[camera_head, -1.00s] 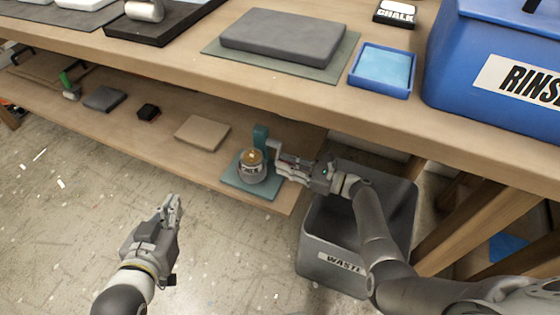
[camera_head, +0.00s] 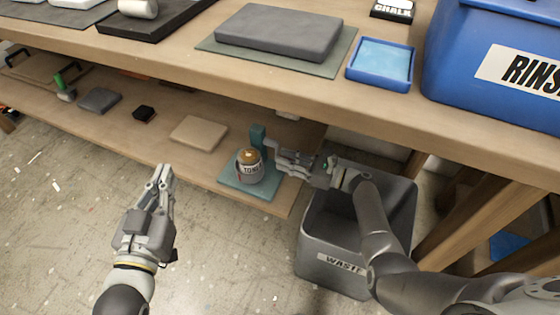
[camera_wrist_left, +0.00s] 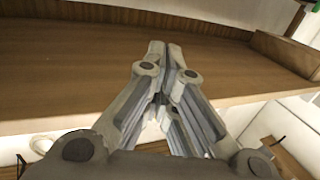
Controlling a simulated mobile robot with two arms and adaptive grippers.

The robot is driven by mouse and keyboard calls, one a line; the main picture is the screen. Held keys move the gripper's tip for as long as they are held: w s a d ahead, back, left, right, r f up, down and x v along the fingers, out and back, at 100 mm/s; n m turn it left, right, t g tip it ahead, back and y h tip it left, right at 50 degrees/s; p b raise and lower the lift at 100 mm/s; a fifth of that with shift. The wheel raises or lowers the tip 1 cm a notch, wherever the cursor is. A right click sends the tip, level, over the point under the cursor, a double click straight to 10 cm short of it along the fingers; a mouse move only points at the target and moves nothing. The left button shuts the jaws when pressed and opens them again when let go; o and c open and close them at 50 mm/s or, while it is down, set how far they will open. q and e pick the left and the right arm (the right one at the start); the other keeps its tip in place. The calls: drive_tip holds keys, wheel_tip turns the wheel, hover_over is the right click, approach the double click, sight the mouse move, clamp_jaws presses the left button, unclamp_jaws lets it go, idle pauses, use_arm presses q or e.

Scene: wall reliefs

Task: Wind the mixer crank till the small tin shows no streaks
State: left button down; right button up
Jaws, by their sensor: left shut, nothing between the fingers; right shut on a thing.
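The small tin (camera_head: 250,168) has a pale label and a brown-gold top. It stands upright on the teal base of the mixer (camera_head: 259,190), on the lower shelf, in front of the mixer's teal post (camera_head: 258,137). My right gripper (camera_head: 277,158) is at the right of the post, shut on the crank, which its fingers mostly hide. Streaks in the tin cannot be made out at this size. My left gripper (camera_head: 163,172) is shut and empty in front of the shelf, left of the mixer. Its closed fingers also show in the left wrist view (camera_wrist_left: 165,45).
A grey waste bin (camera_head: 340,262) stands right of the mixer, under my right arm. The upper tabletop (camera_head: 300,83) overhangs the shelf. A tan block (camera_head: 199,133) lies left of the mixer. The blue rinse container (camera_head: 490,60) is on the upper table.

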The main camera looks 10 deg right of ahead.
drive_tip(key=shift+w+d+b, duration=0.25)
drive_tip(key=shift+w+b, duration=0.2)
drive_tip(key=shift+d+f, duration=0.1)
use_arm(q)
drive_tip(key=r+t, duration=0.1)
drive_tip(key=r, duration=0.1)
drive_tip(key=r+t, duration=0.1)
drive_tip(key=r+t+h, duration=0.1)
drive_tip(key=r, duration=0.1)
drive_tip(key=shift+s+d+r, duration=0.25)
drive_tip(key=shift+d+r, duration=0.05)
drive_tip(key=shift+d, duration=0.05)
use_arm(e)
drive_tip(key=shift+f, duration=0.1)
